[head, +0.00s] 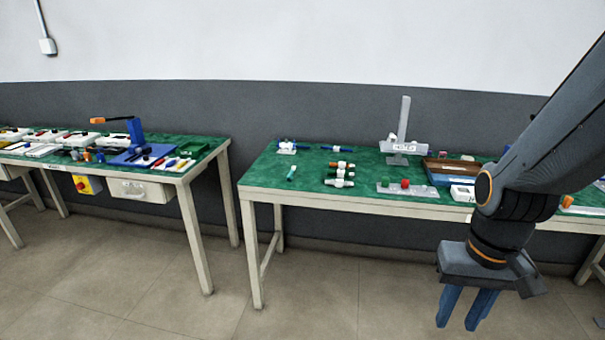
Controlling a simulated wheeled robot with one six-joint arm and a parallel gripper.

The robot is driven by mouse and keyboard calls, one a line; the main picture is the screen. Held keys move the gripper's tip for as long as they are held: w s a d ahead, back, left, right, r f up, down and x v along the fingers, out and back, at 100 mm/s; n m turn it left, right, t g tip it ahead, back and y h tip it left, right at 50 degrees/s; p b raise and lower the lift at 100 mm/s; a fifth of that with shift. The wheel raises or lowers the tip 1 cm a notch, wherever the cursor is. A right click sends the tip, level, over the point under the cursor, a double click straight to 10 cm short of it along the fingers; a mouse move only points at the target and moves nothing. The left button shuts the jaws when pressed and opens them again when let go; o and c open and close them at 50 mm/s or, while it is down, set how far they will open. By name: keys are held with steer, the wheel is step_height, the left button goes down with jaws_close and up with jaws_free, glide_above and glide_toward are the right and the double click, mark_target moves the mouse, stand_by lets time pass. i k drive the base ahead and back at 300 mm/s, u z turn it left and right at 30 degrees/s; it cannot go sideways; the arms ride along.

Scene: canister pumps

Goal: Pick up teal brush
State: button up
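A small teal item with a pale end (292,172), which looks like the teal brush, lies on the green top of the right-hand table (263,185), near its left end. It is too small to make out bristles. My gripper (459,325) hangs in front of this table at the lower right, pointing down. Its two blue fingers are apart, with nothing between them. It is well to the right of the teal item and not touching it.
Several small fittings (340,175) lie right of the teal item. A grey plate with green and red pieces (408,192), an upright stand (402,130) and a brown tray (452,168) stand farther right. A cluttered left table (190,168) stands across a gap. The floor in front is clear.

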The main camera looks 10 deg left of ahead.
mark_target(290, 176)
steer(key=u, duration=1.2)
steer(key=k, duration=0.5)
steer(key=u, duration=1.05)
steer(key=i, duration=1.5)
steer(key=z, duration=0.35)
